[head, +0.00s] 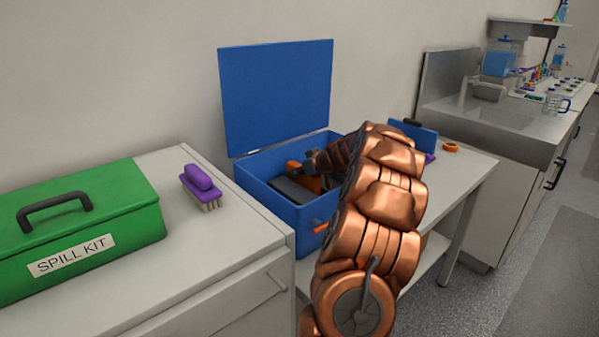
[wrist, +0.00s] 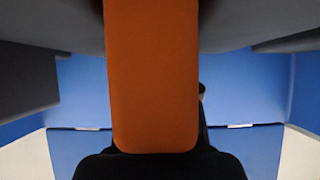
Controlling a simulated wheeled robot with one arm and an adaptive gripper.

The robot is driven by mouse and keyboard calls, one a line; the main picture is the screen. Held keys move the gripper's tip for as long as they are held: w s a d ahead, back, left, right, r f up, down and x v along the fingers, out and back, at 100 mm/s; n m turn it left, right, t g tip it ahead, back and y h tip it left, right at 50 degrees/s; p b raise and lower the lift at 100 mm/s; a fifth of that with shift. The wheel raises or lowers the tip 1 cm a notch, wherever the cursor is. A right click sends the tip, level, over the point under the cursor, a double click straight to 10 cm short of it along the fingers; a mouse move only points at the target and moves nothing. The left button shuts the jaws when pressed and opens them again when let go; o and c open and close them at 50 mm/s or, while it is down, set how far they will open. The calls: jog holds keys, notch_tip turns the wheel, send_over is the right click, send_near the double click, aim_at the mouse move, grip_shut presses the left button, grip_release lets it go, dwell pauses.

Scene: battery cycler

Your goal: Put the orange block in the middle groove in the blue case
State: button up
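The blue case (head: 262,205) stands open on the bench with its lid (head: 277,95) raised. My gripper (head: 312,166) reaches down into it. The orange block (head: 297,168) shows in part beside the gripper inside the case. In the wrist view the orange block (wrist: 155,80) fills the middle, close to the camera, held at the dark gripper (wrist: 160,165). Grey bodies (wrist: 45,85) lie on both sides of the block. A dark grey insert (head: 292,190) shows inside the case in the head view. The grooves are mostly hidden, so I cannot tell how deep the block sits.
A green spill kit (head: 85,225) and a purple brush (head: 202,187) are on the left cabinet. A smaller blue item (head: 415,138) and an orange ring (head: 450,147) lie right of my arm. A sink (head: 485,115) is beyond. The right bench end has free room.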

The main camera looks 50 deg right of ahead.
jog(key=o, duration=0.4)
jog(key=shift+r, duration=0.1)
jog(key=shift+v, duration=3.75)
